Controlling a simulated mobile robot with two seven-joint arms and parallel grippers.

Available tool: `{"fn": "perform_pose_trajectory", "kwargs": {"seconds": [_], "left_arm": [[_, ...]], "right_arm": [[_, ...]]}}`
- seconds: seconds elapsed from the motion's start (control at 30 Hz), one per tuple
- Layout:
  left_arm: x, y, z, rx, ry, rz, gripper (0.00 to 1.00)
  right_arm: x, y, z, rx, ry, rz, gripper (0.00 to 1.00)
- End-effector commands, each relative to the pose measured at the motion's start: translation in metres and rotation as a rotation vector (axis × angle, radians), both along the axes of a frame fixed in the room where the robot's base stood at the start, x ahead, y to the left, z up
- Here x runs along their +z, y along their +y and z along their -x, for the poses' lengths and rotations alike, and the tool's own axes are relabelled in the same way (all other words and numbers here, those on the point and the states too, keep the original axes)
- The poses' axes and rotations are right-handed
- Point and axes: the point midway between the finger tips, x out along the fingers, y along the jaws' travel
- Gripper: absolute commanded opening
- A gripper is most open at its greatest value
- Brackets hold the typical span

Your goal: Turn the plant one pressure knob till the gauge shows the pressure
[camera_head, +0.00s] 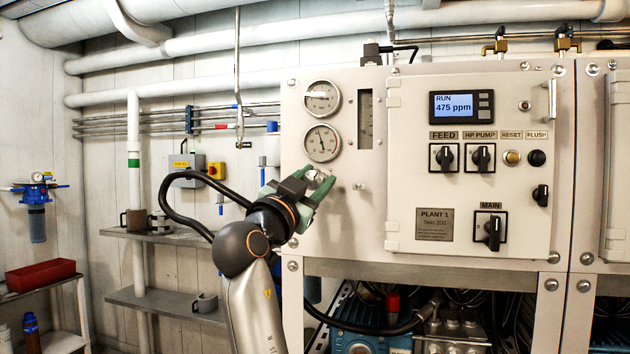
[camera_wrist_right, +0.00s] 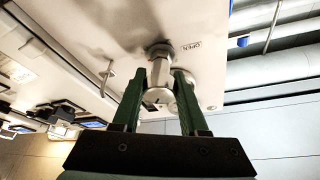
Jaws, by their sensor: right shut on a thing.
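The plant one panel (camera_head: 350,220) is a white cabinet front. In the head view the right gripper (camera_head: 318,182) covers most of the knob. Two round gauges sit above it: an upper gauge (camera_head: 322,98) and a lower gauge (camera_head: 322,143). Their dial numbers are too small to read. My left gripper is not in view.
Shelves (camera_head: 165,236) stand at the left. Pumps and hoses fill the open space below.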

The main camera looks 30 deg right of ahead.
Motion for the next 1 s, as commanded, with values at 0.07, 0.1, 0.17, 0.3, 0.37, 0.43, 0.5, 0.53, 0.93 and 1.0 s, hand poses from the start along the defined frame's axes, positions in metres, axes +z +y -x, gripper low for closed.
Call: {"fn": "perform_pose_trajectory", "kwargs": {"seconds": [0.07, 0.1, 0.17, 0.3, 0.37, 0.43, 0.5, 0.53, 0.93, 1.0], "left_arm": [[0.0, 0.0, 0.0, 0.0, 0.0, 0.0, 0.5], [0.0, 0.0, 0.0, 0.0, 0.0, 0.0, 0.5], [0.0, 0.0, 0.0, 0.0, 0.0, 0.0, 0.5], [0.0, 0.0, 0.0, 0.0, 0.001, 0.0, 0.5], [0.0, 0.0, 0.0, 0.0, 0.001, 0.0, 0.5], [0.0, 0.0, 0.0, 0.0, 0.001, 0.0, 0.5], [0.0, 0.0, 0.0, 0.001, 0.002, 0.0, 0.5], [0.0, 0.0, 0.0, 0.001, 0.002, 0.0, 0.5], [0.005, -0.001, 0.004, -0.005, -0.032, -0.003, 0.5], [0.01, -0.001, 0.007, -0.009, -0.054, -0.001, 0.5]], "right_arm": [[-0.001, 0.0, 0.0, 0.0, 0.001, -0.002, 0.45], [-0.001, 0.0, 0.0, 0.001, 0.001, -0.001, 0.5], [-0.001, 0.0, 0.0, 0.001, 0.001, -0.001, 0.56], [0.0, 0.0, 0.0, 0.0, 0.001, -0.001, 0.72], [0.0, 0.0, 0.0, 0.0, 0.001, -0.001, 0.73], [0.0, 0.0, 0.0, 0.0, 0.001, 0.0, 0.73], [0.0, 0.0, 0.0, 0.0, 0.001, 0.0, 0.73], [0.0, 0.0, 0.0, 0.0, 0.001, 0.0, 0.73], [-0.021, 0.048, 0.027, 0.005, 0.002, 0.0, 0.73], [-0.027, 0.06, 0.034, 0.005, 0.002, 0.0, 0.73]]}}
